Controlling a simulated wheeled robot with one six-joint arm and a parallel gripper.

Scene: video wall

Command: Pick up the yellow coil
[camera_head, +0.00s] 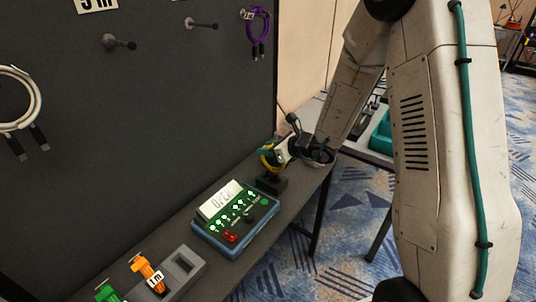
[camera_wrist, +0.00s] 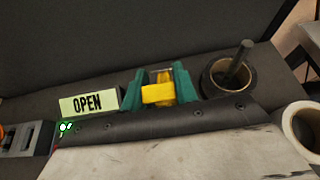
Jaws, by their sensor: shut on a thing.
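The yellow coil (camera_head: 267,158) is at the far end of the narrow grey shelf, just above a small black block (camera_head: 271,183). My gripper (camera_head: 276,155) reaches down to it from the right and covers part of it. In the wrist view, the teal fingers of my gripper (camera_wrist: 158,90) are closed on both sides of a yellow part of the coil (camera_wrist: 158,95). The rest of the coil is hidden there. I cannot tell whether the coil touches the block.
A blue tester (camera_head: 237,218) reading "OPEN" stands in front. Orange (camera_head: 147,273) and green (camera_head: 108,291) connectors are nearer. A round black holder with a rod (camera_wrist: 228,76) stands close right of my gripper. A purple coil (camera_head: 257,30) and white coil (camera_head: 18,100) hang on the dark wall.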

